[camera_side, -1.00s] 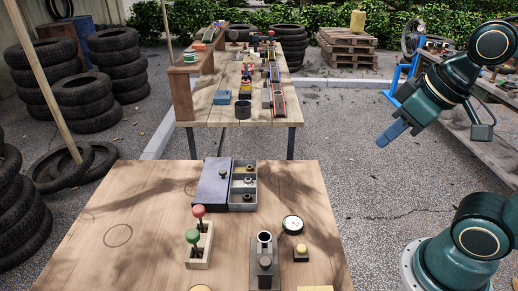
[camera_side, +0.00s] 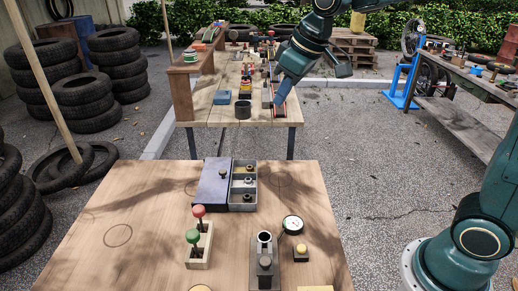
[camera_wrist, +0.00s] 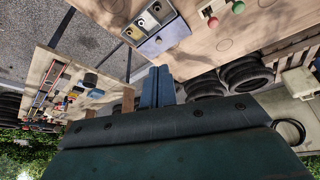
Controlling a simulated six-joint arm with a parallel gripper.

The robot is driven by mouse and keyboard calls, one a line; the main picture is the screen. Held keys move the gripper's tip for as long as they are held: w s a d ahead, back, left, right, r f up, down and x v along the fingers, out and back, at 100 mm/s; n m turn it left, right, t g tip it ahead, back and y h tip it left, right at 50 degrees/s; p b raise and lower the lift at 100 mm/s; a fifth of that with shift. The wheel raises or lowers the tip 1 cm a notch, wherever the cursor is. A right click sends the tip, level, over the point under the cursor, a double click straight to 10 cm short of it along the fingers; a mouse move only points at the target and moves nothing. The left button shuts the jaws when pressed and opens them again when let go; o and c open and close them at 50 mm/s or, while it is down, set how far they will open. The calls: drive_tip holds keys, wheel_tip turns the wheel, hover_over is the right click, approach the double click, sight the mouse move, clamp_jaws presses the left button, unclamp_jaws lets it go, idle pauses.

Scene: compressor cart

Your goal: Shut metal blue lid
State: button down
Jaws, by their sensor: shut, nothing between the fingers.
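The blue metal lid (camera_side: 208,187) lies on the front wooden table, at the left side of a grey box (camera_side: 243,206). It has a small dark knob. The box's compartments are uncovered and hold small parts. In the wrist view the lid (camera_wrist: 168,38) shows beyond my fingers, beside the open box (camera_wrist: 139,33). My gripper (camera_side: 279,106) is shut and empty, its blue fingers pointing down, high up and apart from the lid. In the side view it appears in front of the back table. The fingers also show in the wrist view (camera_wrist: 158,76).
Red and green levers (camera_side: 198,238) stand in front of the lid. A gauge (camera_side: 292,225), a dark block with a knob (camera_side: 264,268) and a yellow button (camera_side: 301,251) are at the right. The table's left part is clear. The back table (camera_side: 215,112) is cluttered.

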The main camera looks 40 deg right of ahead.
drive_tip(key=w+a+f+n, duration=0.2)
drive_tip(key=w+f, duration=0.5)
drive_tip(key=w, duration=0.5)
drive_tip(key=n+g+y, duration=0.1)
drive_tip(key=n, duration=0.1)
hover_over(212, 177)
drive_tip(key=s, duration=0.1)
wheel_tip(212, 177, down, 11)
drive_tip(key=shift+d+r, duration=0.15)
drive_tip(key=shift+d, duration=0.25)
drive_tip(key=x, duration=1)
drive_tip(key=shift+s, duration=0.2)
drive_tip(key=shift+s+d, duration=0.2)
drive_tip(key=shift+s, duration=0.1)
drive_tip(key=shift+s+d+f, duration=0.15)
drive_tip(key=shift+s+d, duration=0.3)
drive_tip(key=shift+s, duration=0.2)
drive_tip(key=shift+s+d+f, duration=0.2)
drive_tip(key=shift+s+d, duration=0.3)
drive_tip(key=shift+s, duration=0.15)
